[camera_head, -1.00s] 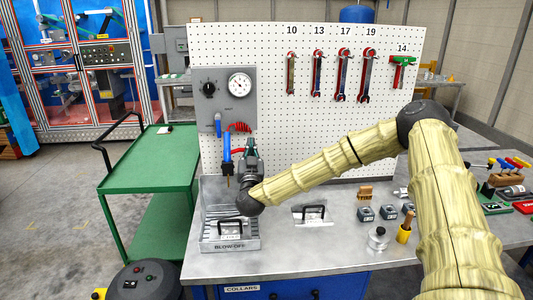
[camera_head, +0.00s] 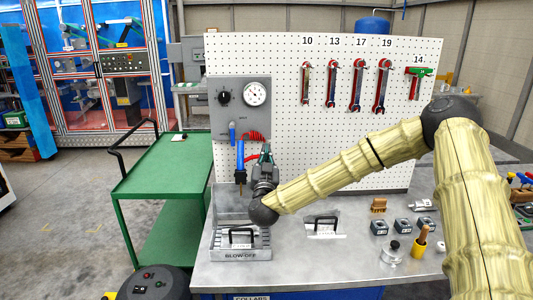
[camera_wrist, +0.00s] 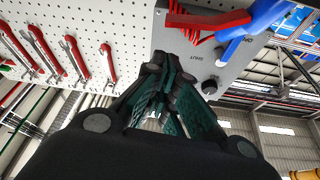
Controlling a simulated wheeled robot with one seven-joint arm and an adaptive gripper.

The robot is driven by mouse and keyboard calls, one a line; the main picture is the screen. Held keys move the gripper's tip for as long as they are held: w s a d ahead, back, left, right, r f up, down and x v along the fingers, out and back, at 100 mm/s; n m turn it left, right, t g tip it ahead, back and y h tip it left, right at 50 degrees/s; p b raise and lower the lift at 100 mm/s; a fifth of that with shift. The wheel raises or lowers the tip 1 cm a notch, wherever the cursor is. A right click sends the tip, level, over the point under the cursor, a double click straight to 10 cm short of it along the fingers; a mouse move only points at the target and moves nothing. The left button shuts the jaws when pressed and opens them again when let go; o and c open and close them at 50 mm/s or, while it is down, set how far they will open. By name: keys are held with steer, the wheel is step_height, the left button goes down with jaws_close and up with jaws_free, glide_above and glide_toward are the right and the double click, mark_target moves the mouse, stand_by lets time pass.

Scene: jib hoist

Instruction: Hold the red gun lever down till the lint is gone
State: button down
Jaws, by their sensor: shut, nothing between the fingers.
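The blue blow gun (camera_head: 241,161) hangs nozzle down in front of the grey panel, above the blow-off tray (camera_head: 241,255). Its red lever (camera_wrist: 208,20) appears at the top of the wrist view, beside blue parts. My gripper (camera_head: 266,150) is raised just right of the gun, fingers upward. In the wrist view its fingers (camera_wrist: 165,68) are shut and empty, below the lever; I cannot tell whether they touch it. A plate with a black handle (camera_head: 241,237) sits in the tray. Lint is too small to make out.
The grey panel (camera_head: 229,95) carries a gauge (camera_head: 255,93), a knob and a blue valve handle (camera_head: 232,131). Red coiled hose (camera_head: 253,136) runs behind my gripper. A green cart (camera_head: 165,165) stands left.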

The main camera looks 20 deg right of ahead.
steer(key=b+v, duration=0.1)
steer(key=v, duration=0.5)
steer(key=shift+s+b, duration=0.35)
steer(key=shift+b, duration=0.05)
steer(key=shift+a+f, duration=0.1)
steer(key=shift+f, duration=0.05)
